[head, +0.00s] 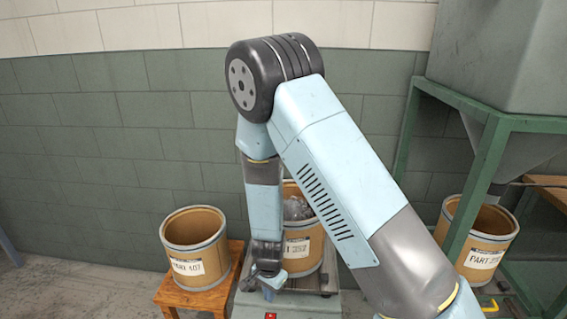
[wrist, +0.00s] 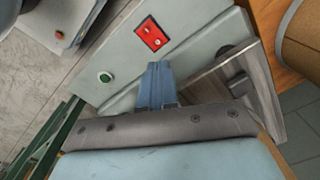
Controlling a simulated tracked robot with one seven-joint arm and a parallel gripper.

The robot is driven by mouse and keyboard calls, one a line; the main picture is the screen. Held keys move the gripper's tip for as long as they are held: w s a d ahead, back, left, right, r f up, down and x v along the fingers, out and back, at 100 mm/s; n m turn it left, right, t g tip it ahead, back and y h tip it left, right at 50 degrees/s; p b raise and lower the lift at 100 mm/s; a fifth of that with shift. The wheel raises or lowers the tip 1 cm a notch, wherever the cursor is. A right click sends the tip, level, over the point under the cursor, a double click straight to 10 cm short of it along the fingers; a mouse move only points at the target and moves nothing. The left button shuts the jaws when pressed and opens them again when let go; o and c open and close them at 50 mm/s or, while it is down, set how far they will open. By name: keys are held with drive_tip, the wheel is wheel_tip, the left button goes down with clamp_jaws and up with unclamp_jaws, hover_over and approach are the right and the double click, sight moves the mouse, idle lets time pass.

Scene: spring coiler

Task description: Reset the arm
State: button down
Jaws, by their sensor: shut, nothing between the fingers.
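My arm shows in the middle of the head view, raised to a dark elbow joint and bent back down. My gripper (head: 270,285) points downward at the end of it, above a grey-green machine top. In the wrist view the blue fingers of my gripper (wrist: 157,72) are together with nothing between them. Below them is the grey-green panel (wrist: 185,55) with a red switch plate (wrist: 152,34) and a round green button (wrist: 105,77). The fingers appear apart from both controls; the exact height above the panel is hard to tell.
A labelled drum (head: 195,242) stands on a wooden stool (head: 190,292) at left. Another drum (head: 306,245) with shiny contents stands behind my arm. A green frame (head: 488,160) carries a hopper (head: 500,55) at right, beside a third drum (head: 480,240).

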drive_tip(key=w+d+r+n+t+y, duration=0.1)
drive_tip(key=d+r, duration=0.3)
drive_tip(key=r, duration=0.6)
drive_tip(key=w+d+r+n+y, duration=0.1)
drive_tip(key=d+r+n, duration=0.15)
drive_tip(key=r, duration=0.75)
drive_tip(key=w+d+r+t+y, duration=0.1)
drive_tip(key=d+r, duration=0.3)
drive_tip(key=r, duration=0.6)
drive_tip(key=s+d+r+n+t+h, duration=0.3)
drive_tip(key=s+d+r, duration=1.3)
drive_tip(key=d+r, duration=0.1)
drive_tip(key=shift+s+d+t, duration=0.3)
drive_tip(key=shift+s+d, duration=0.1)
drive_tip(key=shift+d, duration=0.1)
